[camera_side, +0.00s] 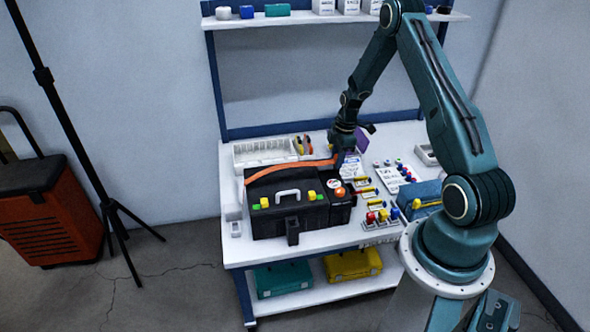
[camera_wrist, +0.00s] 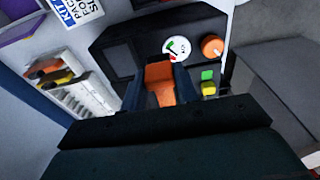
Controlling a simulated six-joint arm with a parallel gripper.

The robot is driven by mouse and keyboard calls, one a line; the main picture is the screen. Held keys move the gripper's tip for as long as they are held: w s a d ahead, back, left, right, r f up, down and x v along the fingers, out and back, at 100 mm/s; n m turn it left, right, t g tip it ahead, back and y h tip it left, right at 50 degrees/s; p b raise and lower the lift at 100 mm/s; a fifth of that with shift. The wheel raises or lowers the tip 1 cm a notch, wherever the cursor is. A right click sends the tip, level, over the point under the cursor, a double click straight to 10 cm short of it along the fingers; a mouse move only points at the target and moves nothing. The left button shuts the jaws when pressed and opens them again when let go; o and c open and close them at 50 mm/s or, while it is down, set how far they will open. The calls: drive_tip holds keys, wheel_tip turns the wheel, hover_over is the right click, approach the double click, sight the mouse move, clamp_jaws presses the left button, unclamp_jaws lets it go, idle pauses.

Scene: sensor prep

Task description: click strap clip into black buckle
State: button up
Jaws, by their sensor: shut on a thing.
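A black case (camera_side: 272,218) stands on the workbench with an orange strap (camera_side: 290,167) running over the back of its top. My gripper (camera_side: 338,157) is at the case's right rear corner, at the strap's right end. In the wrist view, my gripper's two dark blue fingers (camera_wrist: 160,88) are closed on either side of the orange strap end (camera_wrist: 160,72). The strap's clip cannot be told apart from the strap there. A black block that looks like the buckle (camera_side: 292,231) hangs at the lower front of the case. It is well apart from my gripper.
The case top has a grey handle (camera_side: 288,195), with yellow and green latches beside it. A white bin (camera_side: 262,152) stands behind. A narrow strip of bench is bare in front.

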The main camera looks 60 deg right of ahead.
drive_tip(key=s+d, duration=0.3)
drive_tip(key=d, duration=0.2)
drive_tip(key=shift+s, duration=0.4)
drive_tip(key=shift+f, duration=0.1)
drive_tip(key=shift+d+f, duration=0.1)
drive_tip(key=shift+f, duration=2.35)
drive_tip(key=shift+f, duration=1.85)
drive_tip(key=shift+f, duration=1.1)
idle(1.6)
